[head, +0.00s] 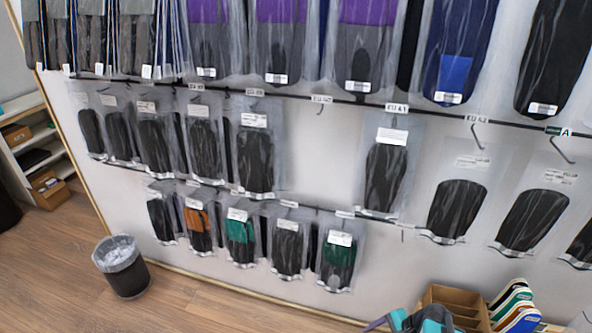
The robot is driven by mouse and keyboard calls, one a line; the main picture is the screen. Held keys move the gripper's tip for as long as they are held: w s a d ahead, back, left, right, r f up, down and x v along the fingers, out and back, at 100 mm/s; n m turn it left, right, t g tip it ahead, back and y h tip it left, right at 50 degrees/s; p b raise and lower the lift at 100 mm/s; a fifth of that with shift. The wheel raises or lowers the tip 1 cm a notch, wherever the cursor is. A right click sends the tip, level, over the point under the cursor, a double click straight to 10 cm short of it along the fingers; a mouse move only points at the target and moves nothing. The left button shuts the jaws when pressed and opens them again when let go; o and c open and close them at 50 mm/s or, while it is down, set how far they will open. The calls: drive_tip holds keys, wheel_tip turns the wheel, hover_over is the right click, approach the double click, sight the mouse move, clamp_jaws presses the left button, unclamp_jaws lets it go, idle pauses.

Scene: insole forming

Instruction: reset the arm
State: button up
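I see no arm or gripper of mine that I can make out clearly in the head view. A teal and grey shape (425,320) is cut off by the bottom edge, right of centre. I cannot tell what it is. The view is tilted and faces a wall of hanging goods.
A white wall (318,165) carries rows of bagged dark insoles (386,175) on hooks. A lined waste bin (122,268) stands on the wooden floor (190,305). A cardboard box (455,303) and coloured insoles (515,305) are at lower right. Shelves (35,150) stand at far left.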

drive_tip(key=s+a+f+n+g+h+p, duration=0.1)
drive_tip(key=s+a+f+n+g+h, duration=0.2)
drive_tip(key=s+n, duration=0.4)
drive_tip(key=s+a+f+n+g+h+p, duration=0.1)
drive_tip(key=s+a+f+n+g+h, duration=0.2)
drive_tip(key=s, duration=0.6)
drive_tip(key=shift+a+f+n+g, duration=0.3)
drive_tip(key=shift+a+f+n, duration=1)
drive_tip(key=shift+n, duration=0.8)
drive_tip(key=shift+a+r, duration=0.2)
drive_tip(key=shift+r, duration=0.05)
